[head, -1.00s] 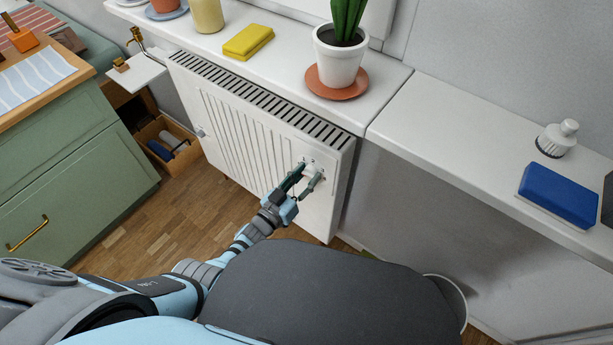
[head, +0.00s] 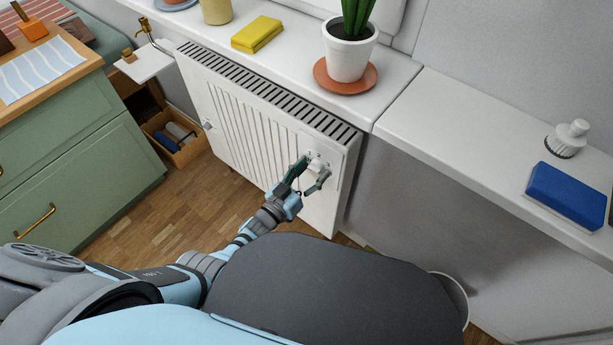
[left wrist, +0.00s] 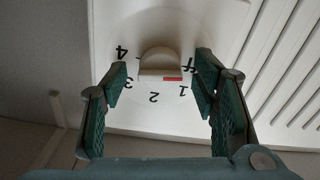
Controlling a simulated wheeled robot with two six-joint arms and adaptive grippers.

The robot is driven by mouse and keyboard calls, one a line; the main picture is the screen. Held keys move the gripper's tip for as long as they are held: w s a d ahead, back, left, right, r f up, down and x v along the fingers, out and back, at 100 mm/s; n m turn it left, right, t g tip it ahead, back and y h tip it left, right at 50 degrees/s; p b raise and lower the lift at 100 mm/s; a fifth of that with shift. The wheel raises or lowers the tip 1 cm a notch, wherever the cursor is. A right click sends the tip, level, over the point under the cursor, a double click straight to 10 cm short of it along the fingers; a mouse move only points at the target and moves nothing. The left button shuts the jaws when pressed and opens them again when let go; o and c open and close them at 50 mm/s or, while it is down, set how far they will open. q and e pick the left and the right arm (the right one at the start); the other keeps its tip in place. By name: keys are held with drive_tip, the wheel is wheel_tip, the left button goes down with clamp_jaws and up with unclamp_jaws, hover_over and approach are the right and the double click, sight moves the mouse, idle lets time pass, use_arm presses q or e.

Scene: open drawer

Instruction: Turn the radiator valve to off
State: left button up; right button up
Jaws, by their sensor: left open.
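The white radiator (head: 235,125) stands under the window sill. Its valve knob (head: 318,162) is near the right end of the front face; in the left wrist view the knob (left wrist: 160,62) is pale, with a red mark (left wrist: 172,79) at its edge, on the side toward the 1. The dial around it carries 1, 2, 3, 4 and a partly hidden word ending in "ff". My left gripper (head: 314,172) is in front of the knob; its fingers (left wrist: 160,75) are spread on either side, apart from it. My right gripper is not in view.
A potted plant (head: 347,50) on a terracotta saucer and a yellow sponge (head: 257,34) are on the sill above. A white ledge (head: 460,135) with a blue block (head: 566,196) is at the right. A green cabinet (head: 80,170) stands at the left. The floor before the radiator is clear.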

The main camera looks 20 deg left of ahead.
use_arm(q)
drive_tip(key=v, duration=1.2)
